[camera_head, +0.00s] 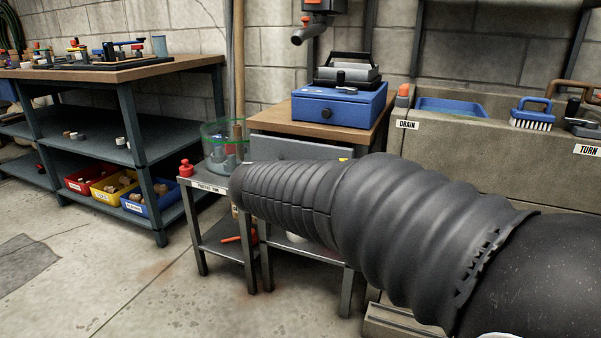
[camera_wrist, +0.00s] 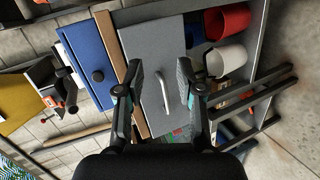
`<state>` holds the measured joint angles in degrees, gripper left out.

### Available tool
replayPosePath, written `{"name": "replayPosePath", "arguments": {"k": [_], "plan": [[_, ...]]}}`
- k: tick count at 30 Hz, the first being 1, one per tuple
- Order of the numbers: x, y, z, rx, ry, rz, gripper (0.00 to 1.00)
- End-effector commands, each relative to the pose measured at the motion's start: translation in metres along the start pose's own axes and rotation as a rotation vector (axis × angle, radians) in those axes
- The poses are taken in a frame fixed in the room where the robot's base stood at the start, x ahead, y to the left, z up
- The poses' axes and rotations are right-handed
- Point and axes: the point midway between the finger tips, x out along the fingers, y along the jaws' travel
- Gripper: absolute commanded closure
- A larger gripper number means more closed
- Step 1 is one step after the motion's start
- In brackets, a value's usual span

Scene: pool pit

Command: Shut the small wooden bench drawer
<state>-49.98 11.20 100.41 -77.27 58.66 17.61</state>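The drawer has a plain grey front (camera_wrist: 150,45) with a metal bar handle (camera_wrist: 163,92). It sits under the bench's wooden top (camera_wrist: 133,75), and part of the grey front also shows in the head view (camera_head: 290,149). How far the drawer stands out is hard to tell. My gripper (camera_wrist: 161,68) is open in the wrist view, one finger on each side of the handle, with nothing between them but the handle. Contact with the handle cannot be made out. In the head view my dark ribbed arm hides my gripper and the handle.
A blue box (camera_head: 335,108) with a knob stands on the bench top. A red cup (camera_wrist: 228,20) and a white cup (camera_wrist: 226,60) lie beyond the drawer front. A small side table (camera_head: 208,187) holds a clear tank (camera_head: 222,150). A concrete sink (camera_head: 480,140) stands at right.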

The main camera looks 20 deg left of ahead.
Motion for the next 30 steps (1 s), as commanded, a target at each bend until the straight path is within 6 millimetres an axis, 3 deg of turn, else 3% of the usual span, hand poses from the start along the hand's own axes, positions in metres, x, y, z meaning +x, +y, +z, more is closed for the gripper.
{"name": "replayPosePath", "arguments": {"k": [1, 3, 8, 14, 30], "plan": [[-0.005, -0.012, -0.031, -0.038, 0.043, 0.036, 0.63], [-0.013, -0.018, -0.062, -0.074, 0.088, 0.083, 0.63], [-0.027, -0.028, -0.101, -0.117, 0.149, 0.146, 0.63], [-0.017, -0.027, -0.111, -0.125, 0.16, 0.16, 0.63], [0.076, -0.013, -0.125, -0.125, 0.158, 0.158, 0.63]]}}
